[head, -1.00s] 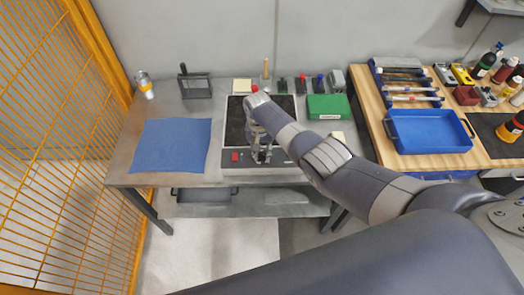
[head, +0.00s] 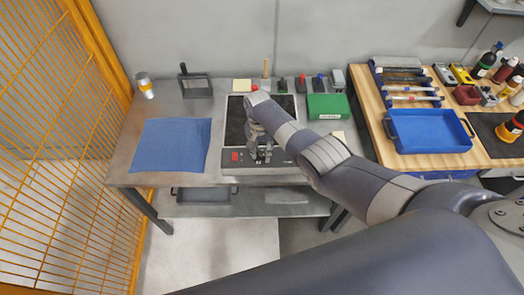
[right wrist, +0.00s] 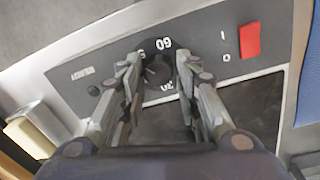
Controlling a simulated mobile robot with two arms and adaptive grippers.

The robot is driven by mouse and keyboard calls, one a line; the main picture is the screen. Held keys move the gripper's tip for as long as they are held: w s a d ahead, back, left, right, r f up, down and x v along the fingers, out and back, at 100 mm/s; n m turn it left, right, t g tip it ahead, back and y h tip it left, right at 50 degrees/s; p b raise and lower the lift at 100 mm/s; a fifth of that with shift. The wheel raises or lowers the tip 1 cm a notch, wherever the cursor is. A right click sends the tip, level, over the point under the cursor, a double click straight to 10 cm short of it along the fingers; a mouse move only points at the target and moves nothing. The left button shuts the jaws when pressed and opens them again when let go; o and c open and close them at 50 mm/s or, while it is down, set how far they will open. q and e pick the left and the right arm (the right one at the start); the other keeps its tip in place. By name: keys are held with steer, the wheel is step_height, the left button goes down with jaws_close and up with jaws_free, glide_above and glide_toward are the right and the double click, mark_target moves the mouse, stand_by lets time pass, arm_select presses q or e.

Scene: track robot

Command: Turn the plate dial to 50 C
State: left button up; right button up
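The hot plate (head: 236,118) has a dark top and a grey front panel with a red switch (head: 235,156), which also shows in the right wrist view (right wrist: 250,41). The black plate dial (right wrist: 158,72) sits on that panel, with 60 and 30 readable beside it and another number partly covered. My right gripper (head: 261,157) reaches down to the panel. In the right wrist view its fingers (right wrist: 160,66) stand on both sides of the dial, apparently against it. The dial's exact setting is not readable. In the head view the gripper hides the dial. My left gripper is out of view.
A blue mat (head: 172,145) lies left of the hot plate. A green box (head: 327,106) and small items stand behind and right of it. A wooden bench (head: 380,120) at right holds a blue tray (head: 428,132). A yellow mesh fence (head: 55,150) borders the left.

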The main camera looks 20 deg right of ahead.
mark_target(260, 153)
steer(key=shift+o, duration=0.5)
steer(key=shift+s, duration=0.1)
step_height(260, 153, up, 12)
steer(key=shift+w+a, duration=0.2)
steer(key=shift+a, duration=0.05)
steer(key=shift+f, duration=0.15)
stand_by(0.4)
